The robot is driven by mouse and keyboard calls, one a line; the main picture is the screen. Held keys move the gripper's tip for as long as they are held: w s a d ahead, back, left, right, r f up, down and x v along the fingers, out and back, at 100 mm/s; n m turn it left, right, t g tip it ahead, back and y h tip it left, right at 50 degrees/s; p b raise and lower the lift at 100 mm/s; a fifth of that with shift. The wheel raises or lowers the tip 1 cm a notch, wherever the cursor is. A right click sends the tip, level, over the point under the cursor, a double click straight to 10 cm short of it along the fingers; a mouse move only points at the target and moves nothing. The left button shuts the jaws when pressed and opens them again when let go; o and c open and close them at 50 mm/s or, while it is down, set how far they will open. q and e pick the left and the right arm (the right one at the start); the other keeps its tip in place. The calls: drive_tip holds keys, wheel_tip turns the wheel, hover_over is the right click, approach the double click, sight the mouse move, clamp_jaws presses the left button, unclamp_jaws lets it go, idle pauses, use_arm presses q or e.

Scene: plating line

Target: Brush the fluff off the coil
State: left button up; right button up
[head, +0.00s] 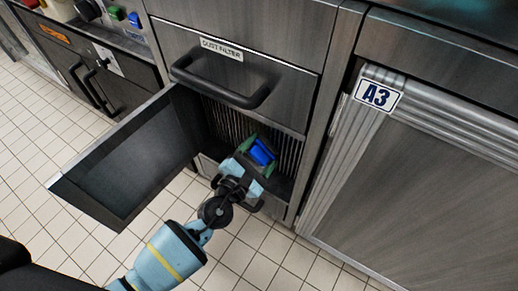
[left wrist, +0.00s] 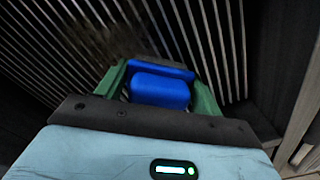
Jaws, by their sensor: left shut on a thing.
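The coil (head: 225,118) is a bank of upright metal fins inside the open bay under the dust filter drawer. It fills the upper part of the left wrist view (left wrist: 207,35). A dull brownish patch that looks like fluff (left wrist: 100,42) lies on the fins at upper left in that view. My left gripper (head: 259,156) is shut on a blue brush (head: 262,151) with its green fingers on either side. The brush (left wrist: 160,88) is in front of the fins; I cannot tell whether it touches them. My right gripper is out of view.
A dark hinged door (head: 130,155) stands open left of the bay. The dust filter drawer (head: 235,50) with a black bar handle is above. A ribbed cabinet labelled A3 (head: 420,170) stands to the right. Tiled floor (head: 60,215) is clear in front.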

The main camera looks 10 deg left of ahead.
sight(279, 144)
use_arm(q)
drive_tip(key=shift+s+d, duration=0.15)
drive_tip(key=shift+d, duration=0.45)
drive_tip(key=shift+s+d, duration=0.15)
drive_tip(key=shift+d, duration=0.4)
drive_tip(key=shift+s+d+r, duration=0.1)
drive_tip(key=shift+d, duration=0.25)
drive_tip(key=shift+r+p, duration=0.8)
drive_tip(key=shift+p, duration=0.1)
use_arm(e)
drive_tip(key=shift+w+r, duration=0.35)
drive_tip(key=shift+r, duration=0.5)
use_arm(q)
drive_tip(key=shift+f, duration=0.1)
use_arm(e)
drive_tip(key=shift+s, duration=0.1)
use_arm(q)
drive_tip(key=shift+a, duration=0.6)
drive_tip(key=shift+w+a+f, duration=0.1)
drive_tip(key=shift+w+a, duration=0.1)
drive_tip(key=shift+a, duration=0.3)
drive_tip(key=shift+w+a, duration=0.2)
drive_tip(key=shift+a, duration=0.3)
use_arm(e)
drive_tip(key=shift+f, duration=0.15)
use_arm(q)
drive_tip(key=shift+a, duration=0.1)
